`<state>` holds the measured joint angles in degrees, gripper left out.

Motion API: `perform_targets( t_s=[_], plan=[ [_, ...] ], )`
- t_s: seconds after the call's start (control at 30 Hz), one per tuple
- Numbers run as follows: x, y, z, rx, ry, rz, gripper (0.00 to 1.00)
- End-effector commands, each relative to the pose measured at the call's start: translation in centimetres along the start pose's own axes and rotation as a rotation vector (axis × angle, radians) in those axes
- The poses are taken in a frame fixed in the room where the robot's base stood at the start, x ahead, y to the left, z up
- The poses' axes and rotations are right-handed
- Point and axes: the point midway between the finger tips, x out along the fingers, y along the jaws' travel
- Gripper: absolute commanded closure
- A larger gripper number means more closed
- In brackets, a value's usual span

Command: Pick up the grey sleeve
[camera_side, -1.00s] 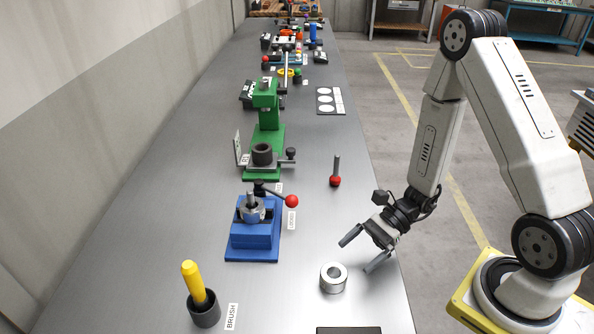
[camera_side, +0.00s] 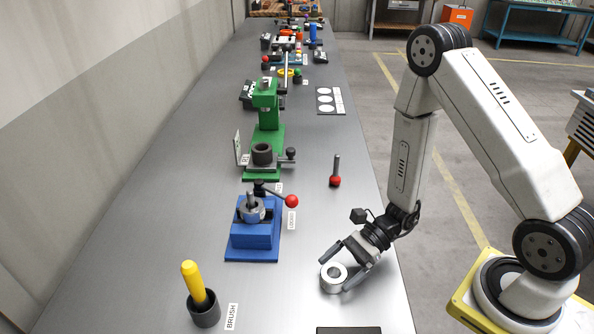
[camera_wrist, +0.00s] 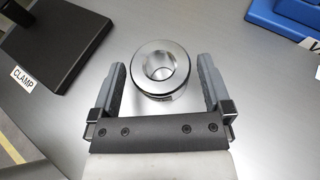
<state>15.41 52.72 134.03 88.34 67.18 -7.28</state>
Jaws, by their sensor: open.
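The grey sleeve (camera_side: 333,277) is a short metal ring standing on the bench with its bore facing up. It also shows in the wrist view (camera_wrist: 178,84), between the two fingers and near their tips. My gripper (camera_side: 341,264) is open, low over the bench, with one finger on each side of the sleeve.
A blue fixture (camera_side: 254,234) with a red-knobbed lever stands left of the sleeve. A dark cup with a yellow-handled brush (camera_side: 204,305) is at front left. A red-knobbed pin (camera_side: 335,172) stands farther back. A black block (camera_wrist: 57,38) labelled CLAMP lies nearby.

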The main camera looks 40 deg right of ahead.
Motion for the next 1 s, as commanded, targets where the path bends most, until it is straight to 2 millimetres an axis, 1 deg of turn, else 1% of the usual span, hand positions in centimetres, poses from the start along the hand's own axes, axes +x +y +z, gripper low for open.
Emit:
perform_targets(
  t_s=[0.1, 0.2, 0.67, 0.7, 0.77, 0.8, 0.87, 0.9, 0.97, 1.0],
  plan=[
    [0.68, 0.01, 0.00, -0.001, 0.000, 0.001, 0.00],
    [0.90, 0.01, -0.01, -0.001, 0.000, 0.000, 0.00],
    [0.89, -0.01, -0.01, 0.000, 0.001, -0.001, 0.00],
    [0.89, 0.00, -0.01, 0.000, 0.001, -0.001, 0.03],
    [0.89, 0.00, -0.01, 0.000, 0.001, -0.001, 0.22],
    [0.89, 0.00, -0.01, 0.000, 0.001, -0.001, 0.35],
    [0.88, 0.00, -0.01, 0.000, 0.001, -0.001, 0.54],
    [0.88, 0.00, -0.01, 0.000, 0.001, -0.001, 0.67],
    [0.88, 0.00, -0.01, 0.000, 0.001, -0.001, 0.86],
    [0.88, 0.00, -0.01, 0.000, 0.001, -0.001, 0.98]
  ],
)
